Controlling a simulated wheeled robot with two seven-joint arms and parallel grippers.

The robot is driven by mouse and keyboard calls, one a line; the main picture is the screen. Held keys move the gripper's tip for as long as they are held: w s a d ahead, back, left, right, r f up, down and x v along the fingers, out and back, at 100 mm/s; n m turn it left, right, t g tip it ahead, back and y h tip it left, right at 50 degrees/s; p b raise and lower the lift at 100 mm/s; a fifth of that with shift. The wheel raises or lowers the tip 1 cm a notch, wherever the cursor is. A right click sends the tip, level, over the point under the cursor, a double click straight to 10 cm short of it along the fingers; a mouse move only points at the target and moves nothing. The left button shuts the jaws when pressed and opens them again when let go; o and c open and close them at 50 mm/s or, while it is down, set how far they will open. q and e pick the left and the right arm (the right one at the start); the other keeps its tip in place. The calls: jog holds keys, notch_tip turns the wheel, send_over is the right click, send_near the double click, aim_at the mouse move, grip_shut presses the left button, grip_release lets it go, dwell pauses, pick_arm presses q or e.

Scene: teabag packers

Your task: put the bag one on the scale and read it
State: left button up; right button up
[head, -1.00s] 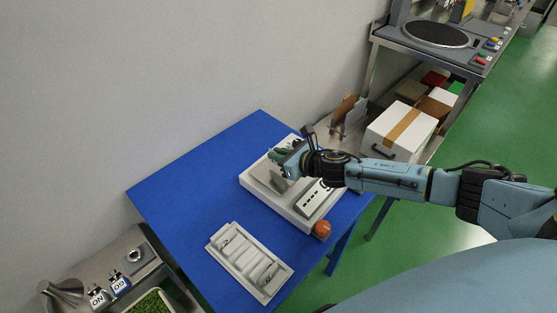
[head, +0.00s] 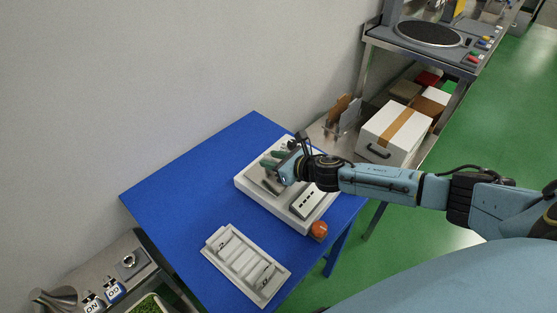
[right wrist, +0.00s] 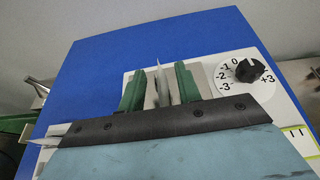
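The white scale (head: 244,187) stands on the blue table in the head view, with its dial (right wrist: 241,75) and part of its plate showing in the right wrist view. My right gripper (head: 271,160) is over the scale. Its two green fingers (right wrist: 160,90) are spread apart in the right wrist view. A thin pale bag (right wrist: 162,78) stands edge-on between them, with a gap visible on each side. Its lower part is hidden by the gripper body, and I cannot read a number on it. The scale's reading is not legible. My left gripper is out of view.
A white slotted tray (head: 211,243) lies on the blue table (head: 180,180) left of the scale. An orange-red knob (head: 319,230) is at the scale's near corner. Boxes (head: 393,135) sit on a shelf to the right. The table's left part is clear.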

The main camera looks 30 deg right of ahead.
jog(key=shift+r, duration=0.4)
jog(key=shift+v, duration=5.9)
